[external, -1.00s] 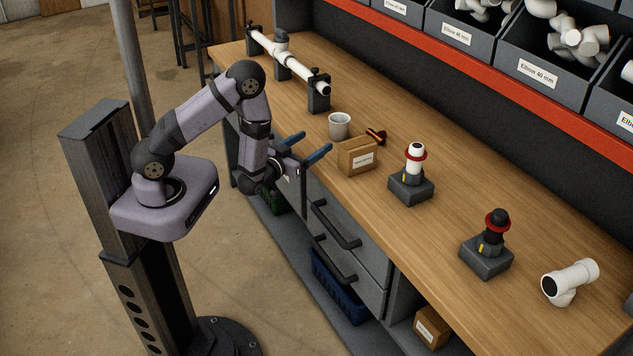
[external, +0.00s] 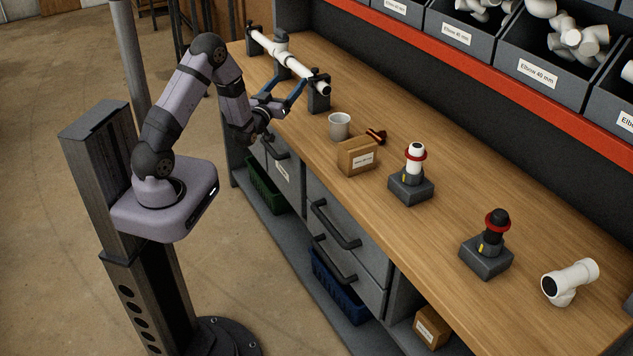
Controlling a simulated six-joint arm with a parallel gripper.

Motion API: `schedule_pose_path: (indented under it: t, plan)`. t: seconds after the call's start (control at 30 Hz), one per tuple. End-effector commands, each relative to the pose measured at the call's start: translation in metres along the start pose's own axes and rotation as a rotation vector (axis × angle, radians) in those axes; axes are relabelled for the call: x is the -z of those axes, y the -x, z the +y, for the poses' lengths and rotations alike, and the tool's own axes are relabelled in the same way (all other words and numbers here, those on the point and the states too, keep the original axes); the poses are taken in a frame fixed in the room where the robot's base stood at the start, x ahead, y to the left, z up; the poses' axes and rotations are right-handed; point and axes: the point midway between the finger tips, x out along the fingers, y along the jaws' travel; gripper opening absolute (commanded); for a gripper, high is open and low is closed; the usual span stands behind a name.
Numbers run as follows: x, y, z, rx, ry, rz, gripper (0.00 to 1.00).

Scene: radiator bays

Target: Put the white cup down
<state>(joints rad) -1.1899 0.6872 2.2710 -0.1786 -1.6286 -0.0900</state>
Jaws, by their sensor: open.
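The white cup (external: 339,126) stands upright on the wooden bench top, left of a small cardboard box and near the bench's front half. My gripper (external: 291,88) is open, with its blue fingers spread over the back-left part of the bench, close to the white pipe held in its stands. It is up and left of the cup, apart from it. Nothing shows between the fingers. Whether a finger touches the pipe or a stand cannot be told.
The white pipe (external: 300,72) lies across dark stands. The cardboard box (external: 357,156) and a small dark-orange item (external: 376,136) sit beside the cup. Two grey blocks with upright fittings (external: 411,185) (external: 486,253) and a white tee (external: 570,282) stand farther right. Bins line the back.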

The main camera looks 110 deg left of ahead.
Motion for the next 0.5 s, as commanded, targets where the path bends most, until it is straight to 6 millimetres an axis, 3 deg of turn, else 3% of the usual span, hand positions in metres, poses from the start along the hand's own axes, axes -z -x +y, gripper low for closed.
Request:
schedule_pose_path:
  t: [0.1, 0.2, 0.33, 0.5]
  plan:
    - [0.01, -0.025, 0.027, -0.157, 0.019, -0.015, 0.75]
    - [0.005, -0.033, 0.069, -0.332, 0.014, -0.073, 0.75]
    - [-0.018, -0.024, 0.121, -0.551, -0.03, -0.192, 0.75]
    - [-0.059, 0.003, 0.152, -0.737, -0.116, -0.367, 0.75]
